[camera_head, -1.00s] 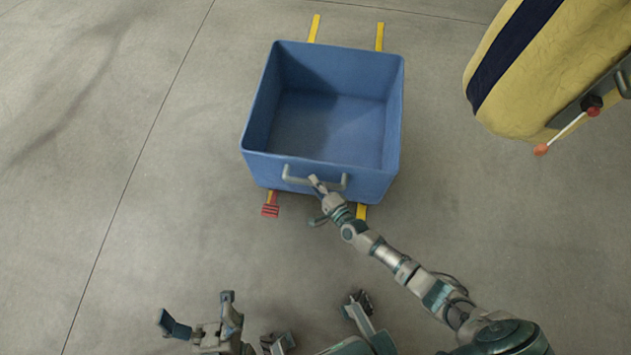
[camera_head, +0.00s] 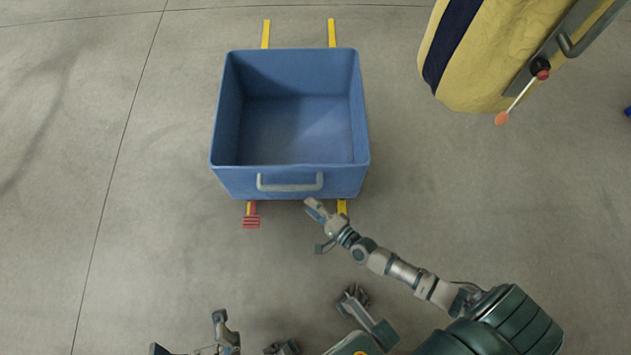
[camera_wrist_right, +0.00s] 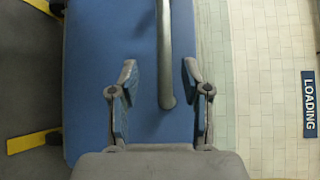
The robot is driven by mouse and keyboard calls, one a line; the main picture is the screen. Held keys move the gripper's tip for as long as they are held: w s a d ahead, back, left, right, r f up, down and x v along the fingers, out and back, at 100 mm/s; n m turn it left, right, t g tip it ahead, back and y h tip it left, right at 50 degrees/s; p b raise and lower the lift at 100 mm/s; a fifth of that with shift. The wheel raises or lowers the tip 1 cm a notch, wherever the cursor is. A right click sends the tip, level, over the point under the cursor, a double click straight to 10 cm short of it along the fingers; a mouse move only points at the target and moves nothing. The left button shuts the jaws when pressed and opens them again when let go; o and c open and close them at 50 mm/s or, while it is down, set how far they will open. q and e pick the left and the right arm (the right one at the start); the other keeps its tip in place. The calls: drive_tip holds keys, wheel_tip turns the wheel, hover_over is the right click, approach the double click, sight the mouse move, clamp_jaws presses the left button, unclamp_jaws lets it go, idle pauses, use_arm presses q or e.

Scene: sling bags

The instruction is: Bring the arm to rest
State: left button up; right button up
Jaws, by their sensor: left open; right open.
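My right arm reaches from the lower right in the head view. Its gripper (camera_head: 316,227) is open and empty, just below the blue bin's front handle (camera_head: 290,187) and apart from it. In the right wrist view the open fingers (camera_wrist_right: 158,82) face the bin's blue front wall, with the grey handle (camera_wrist_right: 165,45) showing between them farther off. My left gripper (camera_head: 188,332) is open at the bottom left edge of the head view, partly cut off, with nothing seen in it.
The empty blue bin (camera_head: 290,166) stands over yellow floor strips (camera_head: 332,33). A red piece (camera_head: 251,222) lies in front of it. A yellow and navy bag-like object (camera_head: 490,55) with a metal handle stands upper right. A LOADING sign (camera_wrist_right: 310,103) shows. Floor at left is clear.

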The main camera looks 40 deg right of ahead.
drive_tip(key=shift+v, duration=0.85)
drive_tip(key=shift+r, duration=0.1)
